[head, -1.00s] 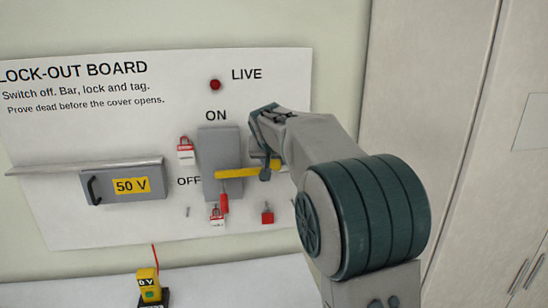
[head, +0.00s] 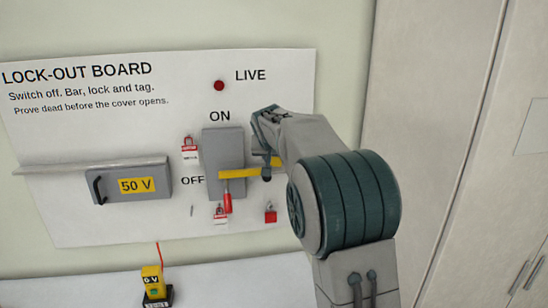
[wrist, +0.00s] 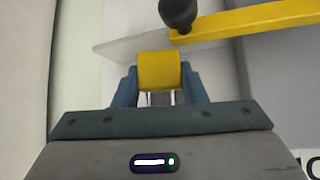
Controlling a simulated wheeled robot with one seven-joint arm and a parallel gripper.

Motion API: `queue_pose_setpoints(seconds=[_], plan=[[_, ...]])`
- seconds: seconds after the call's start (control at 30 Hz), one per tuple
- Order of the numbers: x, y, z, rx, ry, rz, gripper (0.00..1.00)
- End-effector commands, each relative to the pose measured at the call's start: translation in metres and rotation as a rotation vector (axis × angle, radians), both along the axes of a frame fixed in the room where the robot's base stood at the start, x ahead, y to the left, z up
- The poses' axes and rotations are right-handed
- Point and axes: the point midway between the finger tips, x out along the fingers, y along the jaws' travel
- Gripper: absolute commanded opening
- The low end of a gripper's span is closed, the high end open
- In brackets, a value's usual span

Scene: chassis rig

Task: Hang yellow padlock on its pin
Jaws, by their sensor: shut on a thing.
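The yellow padlock (wrist: 159,70) is between the two blue-grey fingers of my gripper (wrist: 160,84) in the wrist view. My gripper is shut on it, and two thin silver legs show below its body. In the head view my gripper (head: 266,130) is in front of the board, right of the grey switch box, and its grip is mostly hidden by my arm. A small grey peg (head: 191,210) sticks out at the lower left of the switch; I cannot tell if it is the padlock's pin.
A yellow bar (head: 238,174) crosses the switch box (head: 222,150); its dark knob (wrist: 178,14) is close beyond the padlock. Red padlocks (head: 189,144) (head: 270,213) and a red tagged one (head: 220,212) hang nearby. A yellow meter (head: 152,280) stands on the bench.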

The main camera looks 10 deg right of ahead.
Motion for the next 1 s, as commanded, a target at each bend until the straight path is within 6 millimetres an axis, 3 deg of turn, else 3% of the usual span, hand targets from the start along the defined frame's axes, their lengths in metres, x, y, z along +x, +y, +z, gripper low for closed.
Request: queue_pose_setpoints(seconds=[0.33, 0.37, 0.43, 0.77, 1.0], plan=[[0.000, 0.000, 0.000, 0.000, 0.000, 0.000, 0.13], [0.000, 0.000, 0.000, 0.000, 0.000, 0.000, 0.43], [0.000, 0.000, 0.000, 0.000, 0.000, 0.000, 0.63], [-0.002, 0.001, 0.001, 0.000, 0.000, 0.000, 0.63], [-0.024, 0.007, 0.023, 0.001, -0.005, 0.002, 0.63]])
